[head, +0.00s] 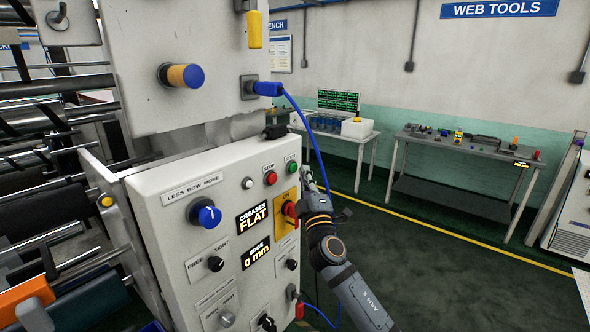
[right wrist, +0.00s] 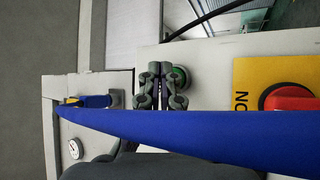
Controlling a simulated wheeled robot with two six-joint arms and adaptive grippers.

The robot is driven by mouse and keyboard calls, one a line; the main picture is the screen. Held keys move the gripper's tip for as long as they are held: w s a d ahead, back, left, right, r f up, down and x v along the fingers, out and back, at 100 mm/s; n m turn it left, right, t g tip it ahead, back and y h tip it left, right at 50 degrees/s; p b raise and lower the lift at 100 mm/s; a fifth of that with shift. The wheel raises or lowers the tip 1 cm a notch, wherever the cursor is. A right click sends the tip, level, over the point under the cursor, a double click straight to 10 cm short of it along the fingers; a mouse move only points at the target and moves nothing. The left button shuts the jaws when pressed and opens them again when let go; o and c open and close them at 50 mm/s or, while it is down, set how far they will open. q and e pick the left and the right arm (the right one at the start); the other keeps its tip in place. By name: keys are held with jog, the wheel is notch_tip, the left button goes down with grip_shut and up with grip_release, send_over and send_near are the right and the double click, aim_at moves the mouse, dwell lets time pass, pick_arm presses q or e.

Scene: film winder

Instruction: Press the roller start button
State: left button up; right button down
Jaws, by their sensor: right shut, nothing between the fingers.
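The green button (head: 292,167) sits at the top right of the grey control panel, right of the red stop button (head: 270,178). Its small label above is hard to read. In the right wrist view the green button (right wrist: 181,76) shows just right of the fingers, partly covered by them. My right gripper (head: 306,175) is at the panel's right edge, close to the green button. It also shows in the right wrist view (right wrist: 160,72), shut and empty, its tips close to the panel face. I cannot tell whether they touch the button. My left gripper is out of view.
A red rotary switch (head: 289,210) on a yellow plate lies just below the button. A blue cable (head: 312,137) hangs from the upper cabinet past my right arm and crosses the wrist view (right wrist: 210,132). Several knobs dot the panel. Open floor lies to the right.

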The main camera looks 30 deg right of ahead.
jog(key=shift+w, duration=0.15)
jog(key=shift+w+a, duration=0.15)
jog(key=shift+w, duration=0.15)
jog(key=shift+w+a, duration=0.15)
jog(key=shift+w, duration=0.25)
dwell(0.7)
jog(key=shift+s, duration=0.1)
jog(key=shift+s+d+b, duration=0.3)
jog(key=shift+s+b, duration=0.05)
jog(key=shift+s, duration=0.4)
jog(key=s, duration=0.1)
jog(key=s+d+b, duration=0.1)
jog(key=s, duration=0.1)
jog(key=s+d+b, duration=0.1)
jog(key=shift+s, duration=0.3)
